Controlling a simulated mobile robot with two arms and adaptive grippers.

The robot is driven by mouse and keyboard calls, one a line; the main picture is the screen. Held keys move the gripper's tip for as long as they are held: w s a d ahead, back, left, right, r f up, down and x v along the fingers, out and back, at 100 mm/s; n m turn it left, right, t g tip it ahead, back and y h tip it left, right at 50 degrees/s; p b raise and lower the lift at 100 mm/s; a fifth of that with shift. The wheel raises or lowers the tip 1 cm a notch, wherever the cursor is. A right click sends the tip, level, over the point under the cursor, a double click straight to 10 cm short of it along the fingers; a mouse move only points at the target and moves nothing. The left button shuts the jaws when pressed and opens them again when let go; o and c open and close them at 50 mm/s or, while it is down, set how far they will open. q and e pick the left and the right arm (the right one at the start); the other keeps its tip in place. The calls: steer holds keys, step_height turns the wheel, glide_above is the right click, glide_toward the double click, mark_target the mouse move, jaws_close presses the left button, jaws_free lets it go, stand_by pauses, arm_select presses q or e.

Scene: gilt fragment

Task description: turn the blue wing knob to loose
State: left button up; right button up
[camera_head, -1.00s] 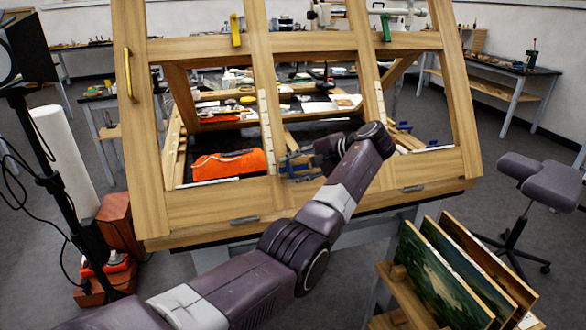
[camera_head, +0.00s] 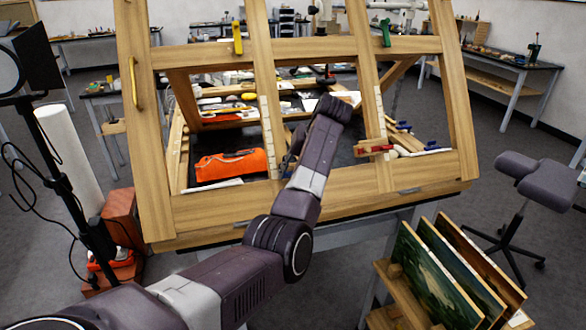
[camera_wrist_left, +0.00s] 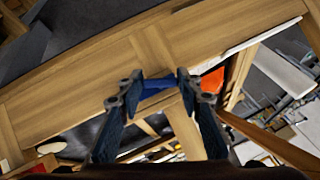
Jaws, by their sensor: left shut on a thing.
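The blue wing knob (camera_wrist_left: 157,86) shows in the left wrist view, on a wooden bar of the frame. My left gripper (camera_wrist_left: 157,84) has one finger on each side of it and is shut on it. How far the knob is turned I cannot tell. In the head view my left arm covers the knob, and only a dark sliver of the gripper shows beside the arm at the frame's lower rail (camera_head: 345,180). My right gripper is not in view.
A yellow knob (camera_head: 237,37) and a green knob (camera_head: 386,31) sit on the upper rail, a red knob (camera_head: 375,149) at the lower right. An orange bundle (camera_head: 230,165) lies behind the frame. Paintings (camera_head: 435,280) stand in a rack at the lower right.

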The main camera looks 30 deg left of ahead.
arm_select(q)
steer(key=shift+s+f+n+t+h+p, duration=0.1)
steer(key=shift+n+t+h+p, duration=0.35)
steer(key=shift+n, duration=0.4)
steer(key=shift+s+f+n+t+h+p, duration=0.1)
steer(key=shift+n+t+h+p, duration=0.25)
steer(key=shift+n+h+p, duration=0.35)
steer(key=shift+n, duration=0.25)
steer(key=o, duration=1.2)
steer(key=shift+c, duration=0.2)
steer(key=shift+r+y, duration=0.1)
steer(key=shift+y, duration=0.15)
steer(key=shift+r, duration=0.1)
steer(key=v, duration=1.1)
steer(key=shift+s+r, duration=0.15)
steer(key=shift+r, duration=0.2)
